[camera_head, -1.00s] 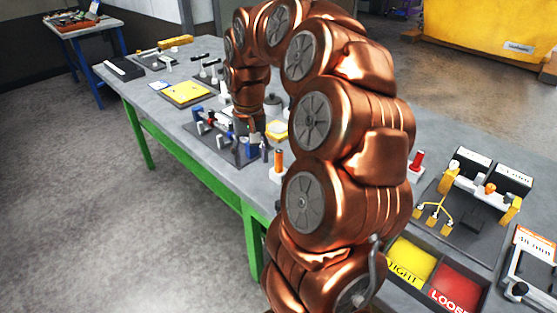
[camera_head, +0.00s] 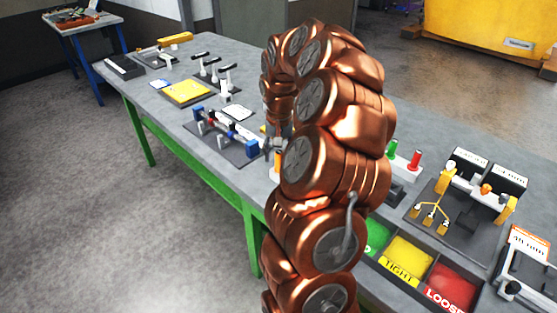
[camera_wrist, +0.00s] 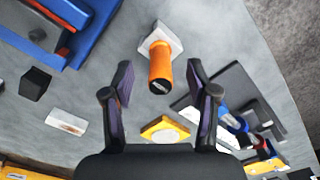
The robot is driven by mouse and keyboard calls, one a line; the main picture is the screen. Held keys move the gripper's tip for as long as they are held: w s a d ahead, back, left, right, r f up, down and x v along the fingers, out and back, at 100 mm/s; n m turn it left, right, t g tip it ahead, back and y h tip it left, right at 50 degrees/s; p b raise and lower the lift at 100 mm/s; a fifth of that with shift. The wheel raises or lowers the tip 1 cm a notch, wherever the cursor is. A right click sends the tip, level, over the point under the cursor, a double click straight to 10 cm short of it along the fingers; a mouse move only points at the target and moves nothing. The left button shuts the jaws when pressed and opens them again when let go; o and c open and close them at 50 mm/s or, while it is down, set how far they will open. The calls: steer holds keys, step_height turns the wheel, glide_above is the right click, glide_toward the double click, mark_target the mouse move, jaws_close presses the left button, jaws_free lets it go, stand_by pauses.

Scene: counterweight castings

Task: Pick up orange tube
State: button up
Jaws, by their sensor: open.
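The orange tube (camera_wrist: 160,68) stands on a white base block (camera_wrist: 163,38) in the wrist view, with its dark end facing the camera. My gripper (camera_wrist: 158,80) is open and empty, with one dark finger to the left of the tube and one to the right. The tube lies in line with the gap between the fingertips, and I see no contact. In the head view only part of the orange tube (camera_head: 278,158) shows beside my arm, which hides most of my gripper and the area around it.
A yellow block with a white disc (camera_wrist: 165,131) lies near the gripper. A dark plate with blue-ended parts (camera_head: 225,137) is to the left of the tube. Red and green tubes (camera_head: 415,160) stand to the right. Sorting bins (camera_head: 410,262) are at the front right.

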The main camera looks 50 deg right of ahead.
mark_target(279, 169)
steer(key=shift+f+p, duration=0.6)
steer(key=shift+f, duration=1.15)
jaws_close()
